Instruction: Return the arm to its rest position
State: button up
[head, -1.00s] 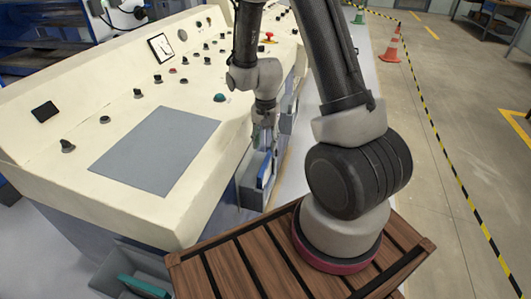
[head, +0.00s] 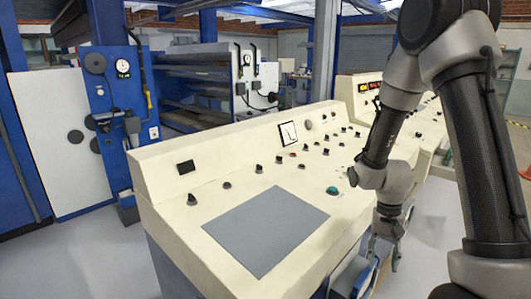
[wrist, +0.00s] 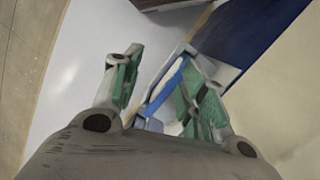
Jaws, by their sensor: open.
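My arm reaches down from the upper right in the head view. My gripper (head: 386,252) hangs beside the right side of the cream control console (head: 168,204), near the bottom of the picture. In the wrist view my gripper (wrist: 165,80) has its two green-padded fingers spread apart. A blue-edged, pale holder (wrist: 168,82) shows beyond and between them. I see nothing clearly gripped. In the head view the holder is partly hidden by the gripper, and my arm's base is out of the picture.
The console top carries a grey panel (head: 266,228), several knobs, a green button (head: 332,191) and a dial gauge (head: 288,134). A blue machine cabinet (head: 120,95) stands behind at left. Another console with red displays (head: 371,86) stands behind the arm. Open floor (head: 438,222) shows at right.

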jog(key=s+r+n+t, duration=0.1)
jog(key=s+r, duration=0.3)
jog(key=r, duration=0.5)
jog(key=s+d+r+n+t, duration=0.1)
jog(key=s+r, duration=0.4)
jog(key=r, duration=0.5)
jog(key=s+r+n+t, duration=0.3)
jog(key=s+r+t, duration=0.1)
jog(key=r, duration=0.5)
jog(key=shift+s+d+r+t, duration=0.15)
jog(key=shift+s+r+t, duration=0.2)
jog(key=shift+s+t, duration=0.1)
